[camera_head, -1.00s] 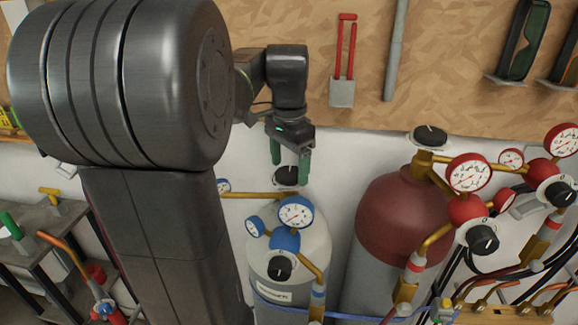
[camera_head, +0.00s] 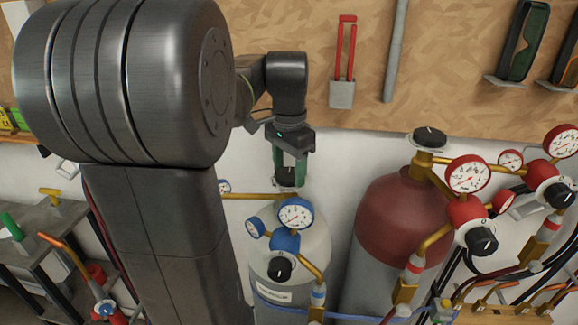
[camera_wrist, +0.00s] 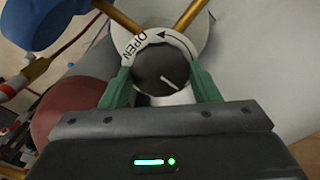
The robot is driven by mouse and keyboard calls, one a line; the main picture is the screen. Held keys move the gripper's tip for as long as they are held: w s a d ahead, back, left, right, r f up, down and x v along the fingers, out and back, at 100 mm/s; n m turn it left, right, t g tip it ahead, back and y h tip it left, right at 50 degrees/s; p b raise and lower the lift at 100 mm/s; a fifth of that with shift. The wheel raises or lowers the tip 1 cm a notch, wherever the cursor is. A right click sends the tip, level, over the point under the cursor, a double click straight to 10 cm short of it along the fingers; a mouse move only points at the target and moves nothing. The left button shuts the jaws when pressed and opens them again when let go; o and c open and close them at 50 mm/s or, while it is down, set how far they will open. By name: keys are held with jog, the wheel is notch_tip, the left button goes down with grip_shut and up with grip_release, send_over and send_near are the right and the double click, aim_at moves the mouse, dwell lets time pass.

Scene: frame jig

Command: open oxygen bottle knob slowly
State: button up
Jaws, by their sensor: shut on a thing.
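The oxygen bottle (camera_head: 290,262) is the white cylinder with blue-rimmed gauges (camera_head: 296,214) on its regulator. Its black top knob (camera_wrist: 163,70) has a white pointer line and sits in a white ring marked "OPEN" with a curved arrow. The pointer line slants to the lower right in the wrist view. My gripper (camera_head: 289,178) is above the bottle, pointing down. Its green fingers (camera_wrist: 160,85) are shut on the knob from both sides.
A dark red bottle (camera_head: 403,215) with its own black top knob (camera_head: 430,137) stands close to the right. Red gauges (camera_head: 467,174) and hoses crowd the far right. A metal shelf (camera_head: 55,235) is at left.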

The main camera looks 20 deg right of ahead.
aim_at(289, 173)
jog(key=shift+n+p, duration=1.1)
jog(key=shift+n, duration=1.4)
jog(key=o, duration=1)
notch_tip(289, 173, up, 14)
jog(key=shift+f, duration=0.1)
notch_tip(289, 173, down, 14)
jog(key=shift+r, duration=0.1)
jog(key=shift+r, duration=0.1)
